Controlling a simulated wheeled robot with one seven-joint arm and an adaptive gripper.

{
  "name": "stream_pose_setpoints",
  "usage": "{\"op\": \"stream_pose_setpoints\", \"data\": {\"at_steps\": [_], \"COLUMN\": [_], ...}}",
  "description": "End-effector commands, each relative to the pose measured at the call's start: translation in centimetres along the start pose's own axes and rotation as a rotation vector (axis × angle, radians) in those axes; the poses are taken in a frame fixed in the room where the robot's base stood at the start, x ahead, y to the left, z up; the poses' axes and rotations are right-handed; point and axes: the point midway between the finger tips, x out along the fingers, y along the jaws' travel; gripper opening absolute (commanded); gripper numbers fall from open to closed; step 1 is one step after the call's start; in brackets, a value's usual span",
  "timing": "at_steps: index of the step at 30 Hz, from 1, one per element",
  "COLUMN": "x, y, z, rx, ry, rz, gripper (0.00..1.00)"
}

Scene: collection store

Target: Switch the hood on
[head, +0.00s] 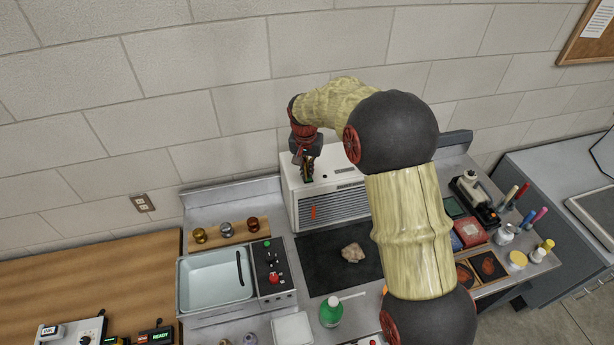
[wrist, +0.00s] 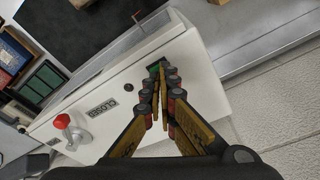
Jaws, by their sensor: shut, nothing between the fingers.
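The hood is a white box (head: 345,185) with a slatted front grille, standing against the wall in the head view. My gripper (head: 307,177) points down at the left part of its top. In the wrist view the hood's white face (wrist: 190,62) fills the middle. My gripper (wrist: 161,75) is shut and empty, its fingertips over a small green part (wrist: 153,69), probably a switch, on that face. The fingers partly hide it; I cannot tell whether they touch or press it. A plate (wrist: 102,106) reading CLOSED and a red-knobbed lever (wrist: 62,121) are farther left.
An orange strip (head: 313,212) hangs before the grille. A dark mat (head: 318,270) with a pale rock (head: 352,253) lies in front. Left are a pale tray (head: 213,280) and a control panel (head: 272,270); a green bottle (head: 330,312) stands near the front.

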Motion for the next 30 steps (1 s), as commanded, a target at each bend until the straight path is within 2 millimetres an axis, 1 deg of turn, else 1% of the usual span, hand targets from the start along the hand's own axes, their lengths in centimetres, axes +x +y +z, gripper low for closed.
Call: {"op": "stream_pose_setpoints", "data": {"at_steps": [22, 26, 30], "x": [1.06, 0.88, 0.20], "y": [0.01, 0.00, -0.01], "z": [0.17, 0.13, 0.01], "rx": [0.000, 0.000, 0.000], "ry": [0.000, 0.000, 0.001], "rz": [0.000, 0.000, 0.000], "gripper": [0.00, 0.00, 0.00]}}
